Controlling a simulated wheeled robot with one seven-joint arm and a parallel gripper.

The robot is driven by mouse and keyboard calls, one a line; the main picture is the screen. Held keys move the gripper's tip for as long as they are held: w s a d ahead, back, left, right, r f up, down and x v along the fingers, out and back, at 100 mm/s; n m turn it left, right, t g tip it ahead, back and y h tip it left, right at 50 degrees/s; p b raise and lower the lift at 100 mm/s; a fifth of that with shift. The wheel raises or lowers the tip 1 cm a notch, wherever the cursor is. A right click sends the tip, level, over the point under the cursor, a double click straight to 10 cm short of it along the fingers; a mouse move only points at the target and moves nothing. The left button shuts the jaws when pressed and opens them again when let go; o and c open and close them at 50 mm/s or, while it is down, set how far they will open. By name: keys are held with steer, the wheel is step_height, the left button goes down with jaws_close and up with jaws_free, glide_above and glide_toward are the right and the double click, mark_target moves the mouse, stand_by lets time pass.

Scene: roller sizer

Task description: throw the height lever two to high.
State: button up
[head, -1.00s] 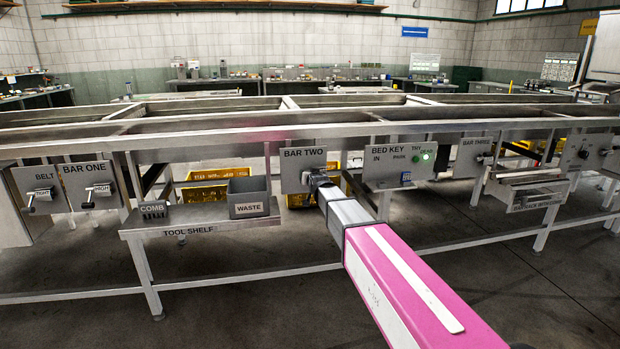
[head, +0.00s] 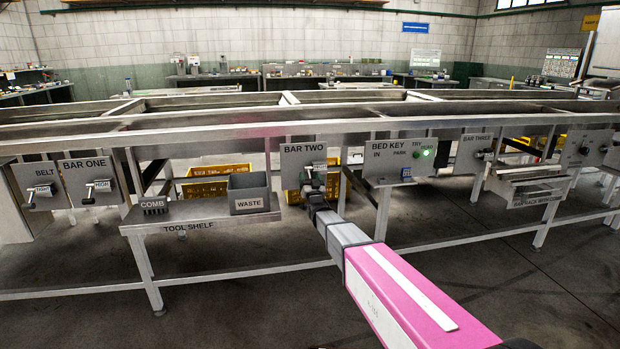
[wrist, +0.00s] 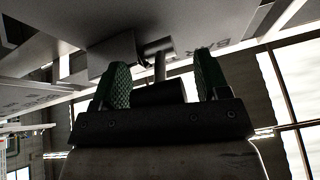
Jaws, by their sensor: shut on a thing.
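The BAR TWO panel (head: 291,168) is a grey plate on the front rail of the frame. Its height lever (head: 308,176) is small and partly hidden by my gripper. My gripper (head: 315,191) is at the lower part of the panel, with my arm coming in from the lower right. A metal lever rod (wrist: 160,66) runs from the grip to a grey block. A small pale label shows above the lever; its text is too small to read surely.
The BAR ONE panel (head: 84,170) and BELT panel are at left. A tool shelf (head: 205,216) with a comb and a grey waste bin (head: 234,189) juts out left of my gripper. The bed key panel (head: 380,158) with a green light is close at right.

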steer(key=shift+w+f+t+y, duration=0.3)
steer(key=shift+t, duration=0.5)
steer(key=o, duration=1.2)
steer(key=shift+o, duration=0.2)
steer(key=v, duration=1.1)
